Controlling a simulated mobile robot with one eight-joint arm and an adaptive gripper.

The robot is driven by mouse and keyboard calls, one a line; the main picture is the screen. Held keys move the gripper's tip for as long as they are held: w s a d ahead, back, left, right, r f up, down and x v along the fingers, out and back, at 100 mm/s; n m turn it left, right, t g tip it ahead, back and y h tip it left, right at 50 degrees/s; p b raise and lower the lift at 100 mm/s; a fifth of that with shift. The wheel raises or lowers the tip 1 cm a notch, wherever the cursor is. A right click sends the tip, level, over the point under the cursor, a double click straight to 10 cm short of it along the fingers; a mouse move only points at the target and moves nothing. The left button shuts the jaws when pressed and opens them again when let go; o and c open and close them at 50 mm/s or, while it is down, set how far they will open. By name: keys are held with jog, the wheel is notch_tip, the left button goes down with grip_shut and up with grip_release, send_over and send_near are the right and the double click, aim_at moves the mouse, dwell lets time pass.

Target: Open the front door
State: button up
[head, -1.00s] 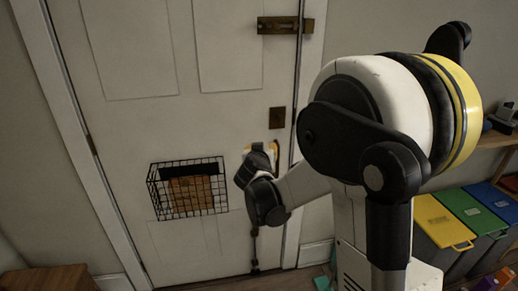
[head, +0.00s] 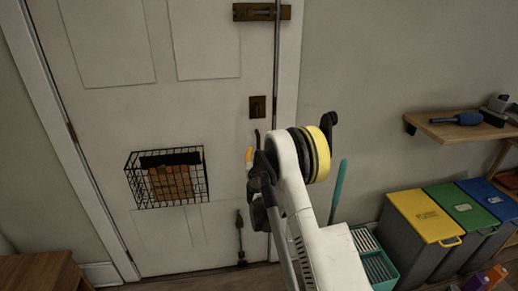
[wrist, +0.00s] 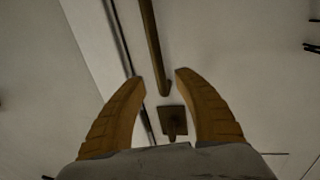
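The white front door (head: 110,130) is shut in its frame in the head view. A brass bolt (head: 262,12) sits high on its right edge, and a dark lock plate (head: 258,106) is below it. A smaller dark bolt (head: 240,238) is near the bottom. My gripper (wrist: 161,78) is open in the wrist view, its two yellow-brown fingers apart. A brown bar (wrist: 152,45) reaches down between the fingertips, with a small brown plate (wrist: 172,122) behind. I cannot tell whether the fingers touch the bar. In the head view my arm hides part of the door's right edge.
A wire basket (head: 168,178) hangs on the door. To the right stand bins with yellow (head: 425,215), green and blue lids, a teal crate (head: 377,262) and a wooden shelf (head: 460,130). A wooden cabinet (head: 40,272) is at lower left.

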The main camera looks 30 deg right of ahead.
jog(key=shift+b+x, duration=0.5)
jog(key=shift+x, duration=1.85)
grip_shut()
jog(key=shift+s, duration=0.1)
